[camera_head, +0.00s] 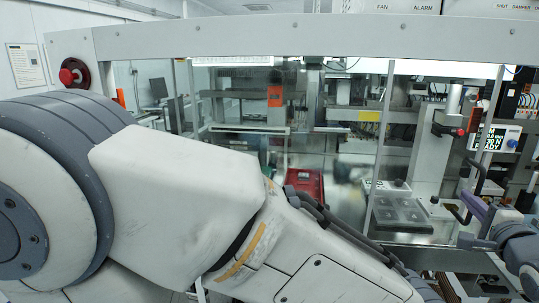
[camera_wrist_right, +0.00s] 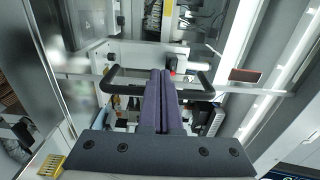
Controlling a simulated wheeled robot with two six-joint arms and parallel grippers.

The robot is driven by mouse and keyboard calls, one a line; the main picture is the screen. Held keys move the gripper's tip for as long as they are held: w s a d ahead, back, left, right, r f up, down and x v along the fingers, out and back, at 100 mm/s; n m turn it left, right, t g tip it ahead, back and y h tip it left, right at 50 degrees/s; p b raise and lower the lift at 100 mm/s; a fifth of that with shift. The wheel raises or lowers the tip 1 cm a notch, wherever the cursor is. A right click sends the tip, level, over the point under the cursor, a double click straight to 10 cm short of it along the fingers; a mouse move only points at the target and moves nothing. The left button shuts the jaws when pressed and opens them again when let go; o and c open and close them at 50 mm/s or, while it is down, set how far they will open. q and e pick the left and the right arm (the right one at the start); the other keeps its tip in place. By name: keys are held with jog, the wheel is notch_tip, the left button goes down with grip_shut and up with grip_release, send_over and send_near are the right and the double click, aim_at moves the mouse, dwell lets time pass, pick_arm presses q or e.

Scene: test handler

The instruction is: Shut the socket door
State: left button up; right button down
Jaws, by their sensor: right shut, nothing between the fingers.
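My right gripper (camera_head: 470,199) is at the right edge of the head view, its purple fingers pressed together with nothing between them. In the right wrist view the shut fingers (camera_wrist_right: 160,72) lie across the middle of a black bar handle (camera_wrist_right: 125,89); I cannot tell whether they touch it. The handle (camera_head: 477,176) also shows in the head view beside the fingertips. It seems to belong to the socket door, whose clear panel is hard to make out; its angle cannot be told. My left arm fills the lower left of the head view; its gripper is outside the frame.
A grey block with dark square pockets (camera_head: 402,214) sits inside the machine. A red tray (camera_head: 305,183) lies in the middle. A pale beam (camera_head: 300,36) crosses the top, with a red button (camera_head: 68,76) at left.

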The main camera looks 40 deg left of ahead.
jog(key=shift+d, duration=0.1)
pick_arm(q)
notch_tip(320, 180, up, 10)
jog(key=p, duration=1)
pick_arm(e)
jog(key=w+d, duration=0.5)
jog(key=d, duration=0.3)
jog(key=w+d, duration=0.6)
jog(key=d, duration=0.2)
jog(key=shift+d, duration=0.4)
pick_arm(q)
jog(key=shift+r, duration=0.2)
